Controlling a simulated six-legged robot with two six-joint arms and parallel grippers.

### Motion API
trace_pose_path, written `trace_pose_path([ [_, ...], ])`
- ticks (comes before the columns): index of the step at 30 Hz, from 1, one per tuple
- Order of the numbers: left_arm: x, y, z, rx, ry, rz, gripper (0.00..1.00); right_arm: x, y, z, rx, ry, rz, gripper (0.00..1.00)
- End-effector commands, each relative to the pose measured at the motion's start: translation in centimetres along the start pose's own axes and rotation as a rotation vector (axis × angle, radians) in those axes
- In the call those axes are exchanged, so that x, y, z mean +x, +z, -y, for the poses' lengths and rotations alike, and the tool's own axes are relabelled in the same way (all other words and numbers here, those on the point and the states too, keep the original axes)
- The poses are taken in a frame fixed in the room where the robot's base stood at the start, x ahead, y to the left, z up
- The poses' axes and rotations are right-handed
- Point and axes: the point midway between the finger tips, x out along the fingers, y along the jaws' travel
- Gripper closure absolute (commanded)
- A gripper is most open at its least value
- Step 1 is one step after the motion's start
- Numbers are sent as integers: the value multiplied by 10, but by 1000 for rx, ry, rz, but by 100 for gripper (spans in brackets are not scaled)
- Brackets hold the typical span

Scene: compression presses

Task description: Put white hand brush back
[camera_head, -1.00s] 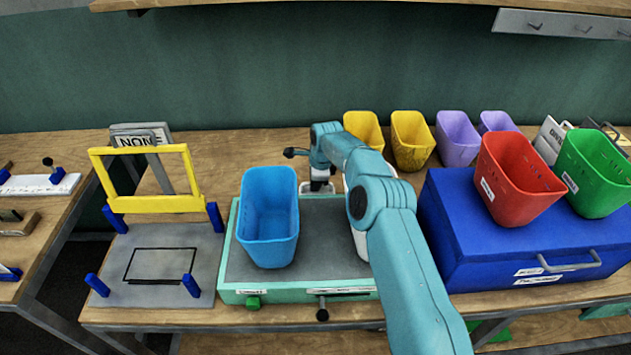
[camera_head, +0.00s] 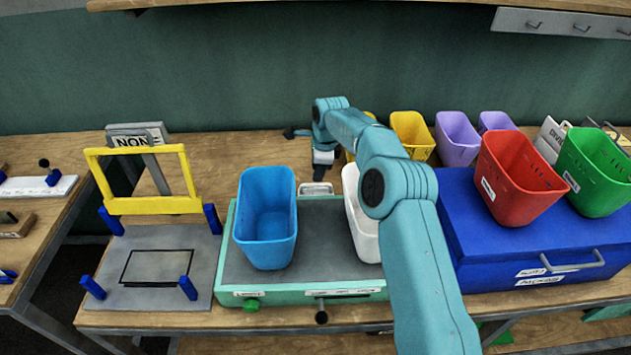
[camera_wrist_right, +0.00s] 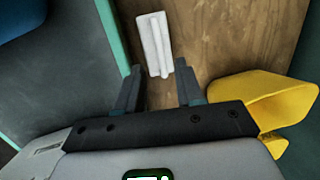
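The white hand brush (camera_head: 316,189) lies on the wooden table just behind the press with the blue bin. It also shows in the right wrist view (camera_wrist_right: 155,45), lying lengthwise beyond the gap between my fingertips. My right gripper (camera_wrist_right: 158,66) is open, with its two dark fingers apart and nothing between them. In the head view my right gripper (camera_head: 322,170) is above and behind the brush, pointing down, and its fingers are hard to make out. My left gripper is not in view.
The blue bin (camera_head: 267,215) and a white bin (camera_head: 362,225) stand on the green-edged press (camera_head: 232,292). A yellow bin (camera_wrist_right: 262,103) is close to my right gripper. Red (camera_head: 515,180) and green bins (camera_head: 597,175) stand on a blue box (camera_head: 480,245).

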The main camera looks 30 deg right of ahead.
Motion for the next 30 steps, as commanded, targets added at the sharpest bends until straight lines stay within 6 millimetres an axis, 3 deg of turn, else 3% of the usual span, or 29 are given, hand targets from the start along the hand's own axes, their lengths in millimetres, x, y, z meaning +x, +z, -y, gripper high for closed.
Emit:
trace_pose_path([
  [3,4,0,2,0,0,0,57,-23,0,0,0,-2,1,63],
  [9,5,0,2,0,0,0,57,-43,0,0,0,0,0,63],
  [30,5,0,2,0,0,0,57,-45,0,0,0,1,0,63],
])
